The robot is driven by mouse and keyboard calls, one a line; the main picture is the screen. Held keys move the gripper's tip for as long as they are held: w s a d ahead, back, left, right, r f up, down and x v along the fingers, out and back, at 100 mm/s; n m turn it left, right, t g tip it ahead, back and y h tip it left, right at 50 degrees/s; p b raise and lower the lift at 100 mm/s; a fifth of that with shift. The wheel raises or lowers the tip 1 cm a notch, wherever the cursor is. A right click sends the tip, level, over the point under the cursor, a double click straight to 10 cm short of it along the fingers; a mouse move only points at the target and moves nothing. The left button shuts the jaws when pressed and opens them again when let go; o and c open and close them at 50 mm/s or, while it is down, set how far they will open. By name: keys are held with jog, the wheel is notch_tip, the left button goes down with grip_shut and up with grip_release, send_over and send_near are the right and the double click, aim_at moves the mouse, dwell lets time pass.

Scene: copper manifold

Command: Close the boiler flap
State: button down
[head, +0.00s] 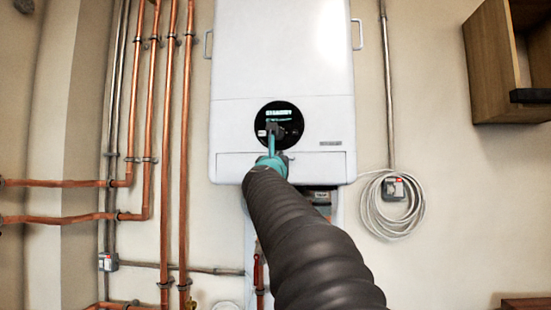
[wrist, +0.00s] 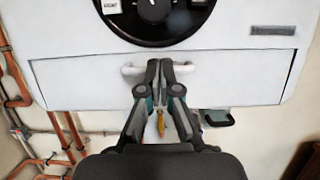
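The white boiler (head: 282,70) hangs on the wall, with a round black dial panel (head: 290,113) on its front. The boiler flap (head: 230,164) is the wide panel along its lower front, and it looks about flush with the boiler's face; I cannot tell if a small gap remains. In the wrist view the flap (wrist: 80,82) carries a short white handle (wrist: 130,70). My gripper (wrist: 160,64) has its fingertips together in front of the middle of this handle, hiding part of it. I cannot tell whether they touch. My gripper (head: 272,130) also shows in the head view.
Copper pipes (head: 170,120) run down the wall on the left. A coiled white cable (head: 378,212) and a small grey box (head: 393,188) hang at the lower right. An open wooden cabinet (head: 488,60) is at the upper right.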

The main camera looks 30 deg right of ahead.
jog(key=shift+s+r, duration=0.15)
jog(key=shift+r, duration=0.5)
notch_tip(320, 180, down, 5)
jog(key=s+a+b, duration=0.2)
jog(key=b, duration=0.3)
jog(key=s+a+r+p, duration=0.3)
jog(key=s+r+p, duration=0.1)
jog(key=r, duration=0.5)
jog(key=shift+p, duration=0.75)
